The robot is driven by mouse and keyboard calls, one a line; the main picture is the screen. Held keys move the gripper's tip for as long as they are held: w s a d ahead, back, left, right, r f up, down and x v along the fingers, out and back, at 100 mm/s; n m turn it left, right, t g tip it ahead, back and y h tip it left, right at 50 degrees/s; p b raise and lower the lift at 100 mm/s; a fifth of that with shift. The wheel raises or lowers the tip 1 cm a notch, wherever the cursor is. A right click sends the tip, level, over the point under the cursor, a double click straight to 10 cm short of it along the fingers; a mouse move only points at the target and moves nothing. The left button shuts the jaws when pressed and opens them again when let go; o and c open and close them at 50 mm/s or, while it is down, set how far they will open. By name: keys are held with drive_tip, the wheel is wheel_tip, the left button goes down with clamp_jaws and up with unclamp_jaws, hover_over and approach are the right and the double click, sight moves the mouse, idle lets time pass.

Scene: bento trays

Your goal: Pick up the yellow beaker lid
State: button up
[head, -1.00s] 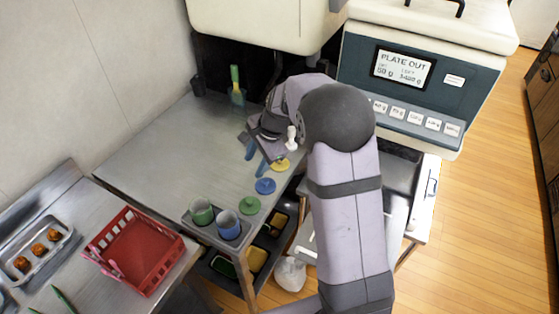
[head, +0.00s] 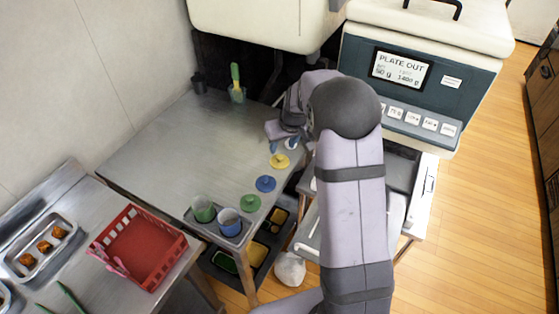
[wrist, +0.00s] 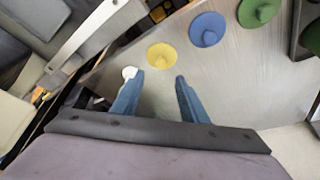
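The yellow beaker lid (head: 279,161) lies flat on the metal table near its right edge, with a small knob on top. In the wrist view the yellow lid (wrist: 162,56) is beyond my fingertips, roughly centred between them. My gripper (wrist: 158,82) is open and empty, its two blue fingers apart. In the head view my gripper (head: 282,147) is just behind the yellow lid, partly hidden by my arm. A blue lid (head: 265,184) and a green lid (head: 250,203) lie in a row in front of the yellow one.
A red basket (head: 140,247) stands at the left. The table's middle is clear; its right edge is close.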

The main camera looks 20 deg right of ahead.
sight(279, 156)
drive_tip(key=shift+s+p+x, duration=0.15)
drive_tip(key=shift+p+x, duration=0.6)
drive_tip(key=shift+x, duration=1)
drive_tip(key=shift+s+p+x, duration=0.2)
drive_tip(key=shift+p+x, duration=0.5)
drive_tip(key=shift+x, duration=1.1)
drive_tip(key=shift+f, duration=0.15)
clamp_jaws()
